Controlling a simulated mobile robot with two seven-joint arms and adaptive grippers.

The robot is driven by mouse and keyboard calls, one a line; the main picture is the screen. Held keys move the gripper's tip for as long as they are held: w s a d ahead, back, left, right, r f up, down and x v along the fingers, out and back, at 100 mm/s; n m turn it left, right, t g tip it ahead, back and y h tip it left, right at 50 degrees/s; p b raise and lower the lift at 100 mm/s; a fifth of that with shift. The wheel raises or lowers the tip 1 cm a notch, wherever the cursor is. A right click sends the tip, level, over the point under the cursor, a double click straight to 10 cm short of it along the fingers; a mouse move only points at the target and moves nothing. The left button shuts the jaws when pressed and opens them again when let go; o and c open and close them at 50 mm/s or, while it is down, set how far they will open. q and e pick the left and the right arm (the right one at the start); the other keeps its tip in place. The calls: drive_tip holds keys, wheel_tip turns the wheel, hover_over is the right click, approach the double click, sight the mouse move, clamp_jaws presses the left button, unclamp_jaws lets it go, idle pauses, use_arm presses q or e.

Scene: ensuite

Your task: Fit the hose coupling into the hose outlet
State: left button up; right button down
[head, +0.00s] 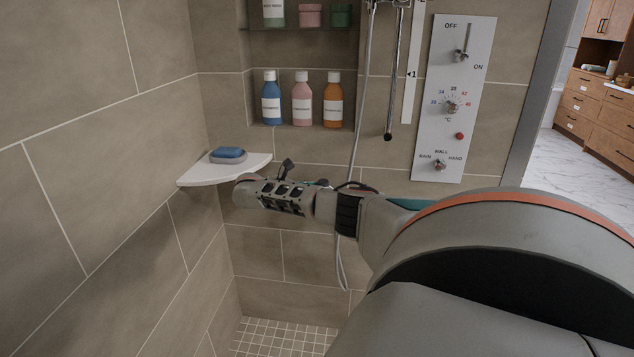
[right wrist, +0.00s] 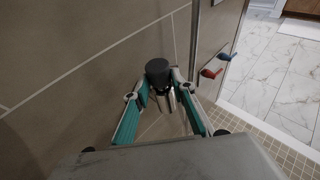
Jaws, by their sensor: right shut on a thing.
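In the right wrist view my right gripper (right wrist: 163,88) has its two teal fingers closed on a small metal piece, taken to be the hose coupling (right wrist: 168,104). A dark round part (right wrist: 158,68) sits at its far side; I cannot tell whether it belongs to the coupling or to the outlet. In the head view my right arm crosses toward the left, low before the tiled wall, and the coupling cannot be made out there. The shower hose (head: 360,125) hangs down and passes behind the wrist. The hose outlet is not clearly visible. My left gripper is out of view.
A corner shelf (head: 206,173) with a blue soap (head: 228,155) is close to the wrist. Bottles (head: 301,100) stand in a wall niche. A control panel (head: 453,98) is on the right. Red (right wrist: 211,72) and blue (right wrist: 226,57) handles show in the right wrist view.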

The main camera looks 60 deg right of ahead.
drive_tip(key=shift+f, duration=0.7)
drive_tip(key=c, duration=1.6)
unclamp_jaws()
drive_tip(key=shift+a, duration=0.1)
drive_tip(key=v, duration=1.2)
